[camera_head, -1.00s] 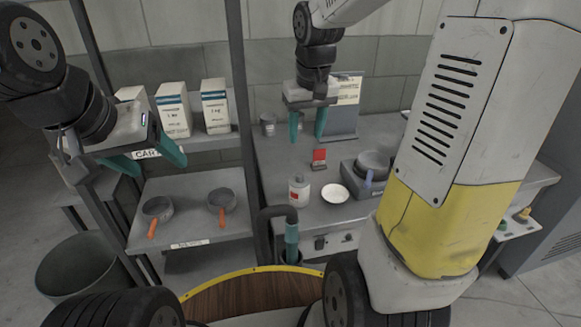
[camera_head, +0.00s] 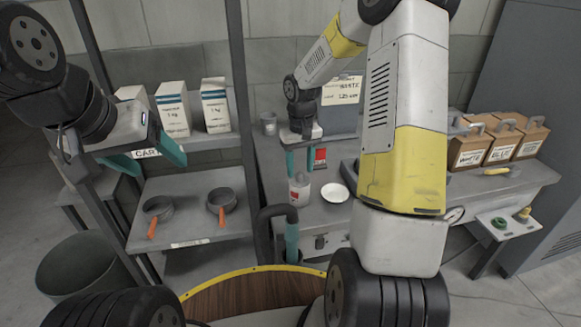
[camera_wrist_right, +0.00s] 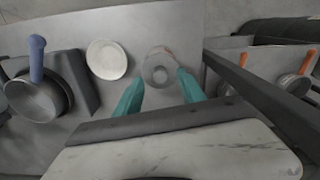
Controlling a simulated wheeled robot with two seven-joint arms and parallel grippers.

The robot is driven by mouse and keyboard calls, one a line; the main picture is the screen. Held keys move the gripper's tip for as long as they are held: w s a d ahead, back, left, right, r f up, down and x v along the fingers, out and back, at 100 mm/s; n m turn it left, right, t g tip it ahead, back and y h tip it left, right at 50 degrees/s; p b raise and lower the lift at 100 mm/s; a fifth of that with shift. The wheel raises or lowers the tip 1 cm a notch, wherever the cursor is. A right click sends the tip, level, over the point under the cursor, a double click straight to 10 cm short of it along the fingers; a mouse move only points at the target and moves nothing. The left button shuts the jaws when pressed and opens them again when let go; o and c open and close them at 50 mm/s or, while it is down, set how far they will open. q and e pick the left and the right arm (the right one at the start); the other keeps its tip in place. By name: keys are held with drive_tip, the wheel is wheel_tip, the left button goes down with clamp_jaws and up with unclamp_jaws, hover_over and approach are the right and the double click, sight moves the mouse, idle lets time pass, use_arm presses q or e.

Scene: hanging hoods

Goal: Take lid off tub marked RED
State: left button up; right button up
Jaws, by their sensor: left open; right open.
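A small white tub (camera_head: 299,194) with a red patch on its side stands on the grey bench; any word on it is too small to read. Its pale round top (camera_wrist_right: 158,72) shows from above in the right wrist view, and I cannot make out a separate lid edge. My right gripper (camera_head: 300,168) is open and points down over the tub. Its two teal fingers (camera_wrist_right: 160,92) are spread either side of the tub's top in the wrist view, with no clear contact. My left gripper (camera_head: 157,160) is open and empty, in front of the shelf at the left.
A white dish (camera_head: 335,193) lies just right of the tub, and a red item (camera_head: 320,156) stands behind it. Orange-handled pans (camera_head: 221,200) sit on the left shelf. A dark bent pipe (camera_head: 265,225) rises in front.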

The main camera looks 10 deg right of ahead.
drive_tip(key=shift+f, duration=0.75)
clamp_jaws()
drive_tip(key=shift+r, duration=0.15)
